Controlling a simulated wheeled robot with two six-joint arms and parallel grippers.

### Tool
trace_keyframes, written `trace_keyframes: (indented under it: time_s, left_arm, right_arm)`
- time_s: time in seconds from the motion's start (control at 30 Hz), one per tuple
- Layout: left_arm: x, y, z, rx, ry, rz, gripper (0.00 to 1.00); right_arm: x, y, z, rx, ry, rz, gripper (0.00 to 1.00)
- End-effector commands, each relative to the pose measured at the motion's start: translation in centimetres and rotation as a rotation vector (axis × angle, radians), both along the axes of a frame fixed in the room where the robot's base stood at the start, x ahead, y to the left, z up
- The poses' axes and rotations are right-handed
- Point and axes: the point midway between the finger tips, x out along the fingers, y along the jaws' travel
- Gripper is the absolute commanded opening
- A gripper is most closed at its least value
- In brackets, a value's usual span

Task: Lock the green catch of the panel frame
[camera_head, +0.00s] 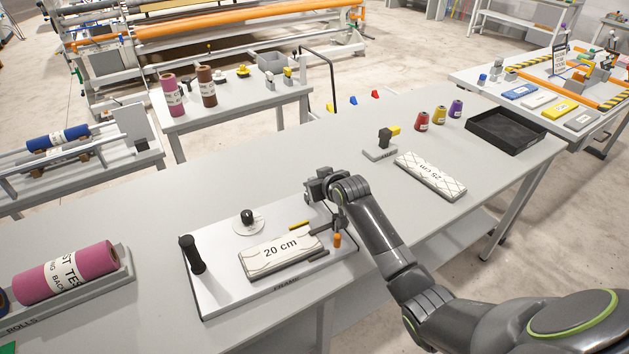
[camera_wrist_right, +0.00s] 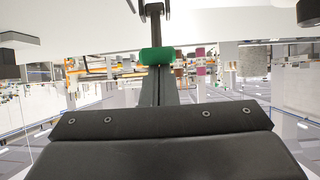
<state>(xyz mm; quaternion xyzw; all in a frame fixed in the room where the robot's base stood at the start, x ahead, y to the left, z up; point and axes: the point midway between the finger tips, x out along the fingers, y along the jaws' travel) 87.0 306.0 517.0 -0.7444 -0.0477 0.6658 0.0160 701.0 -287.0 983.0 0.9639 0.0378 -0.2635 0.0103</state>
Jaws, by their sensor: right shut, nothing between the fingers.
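The panel frame (camera_head: 222,288) is a white plate on the bench in the head view, bearing a quilted "20 cm" panel (camera_head: 280,256). A black upright handle (camera_head: 192,254) stands at its left, and a black knob on a round disc (camera_head: 247,217) behind the panel. The green catch (camera_wrist_right: 168,56) shows in the right wrist view, just past the tips of my right fingers; I cannot tell if they touch. In the head view I cannot make it out near my gripper. My right gripper (camera_head: 340,225) is shut and empty, low over the frame's right end. My left gripper is out of view.
A yellow bar (camera_head: 299,225) and an orange peg (camera_head: 337,241) are close by my right gripper. A "25 cm" panel (camera_head: 430,176), a small grey fixture (camera_head: 380,153) and a black tray (camera_head: 506,131) are farther right. A pink roll (camera_head: 66,272) lies at left. The bench behind the frame is clear.

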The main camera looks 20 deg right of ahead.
Motion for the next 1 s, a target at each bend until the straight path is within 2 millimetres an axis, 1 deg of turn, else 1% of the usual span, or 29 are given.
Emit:
trace_keyframes:
  time_s: [0.03, 0.13, 0.43, 0.83, 0.93, 1.0]
  left_arm:
    - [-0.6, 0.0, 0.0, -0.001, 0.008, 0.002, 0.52]
    - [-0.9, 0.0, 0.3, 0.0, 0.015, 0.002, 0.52]
    - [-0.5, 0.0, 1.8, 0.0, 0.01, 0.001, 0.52]
    - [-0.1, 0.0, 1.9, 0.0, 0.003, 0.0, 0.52]
    - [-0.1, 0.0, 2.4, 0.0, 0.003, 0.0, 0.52]
    - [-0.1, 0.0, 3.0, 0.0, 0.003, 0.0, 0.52]
  right_arm:
    - [0.0, 0.0, 0.1, 0.0, 0.0, 0.0, 0.0]
    - [0.0, 0.0, 0.4, 0.0, 0.0, 0.0, 0.0]
    - [0.0, 0.0, 1.7, 0.0, 0.0, 0.0, 0.0]
    - [0.1, 0.0, 1.8, 0.0, 0.0, 0.0, 0.0]
    - [0.3, 0.0, 2.4, 0.0, -0.001, 0.0, 0.0]
    - [0.6, 0.0, 3.1, 0.001, -0.002, -0.001, 0.0]
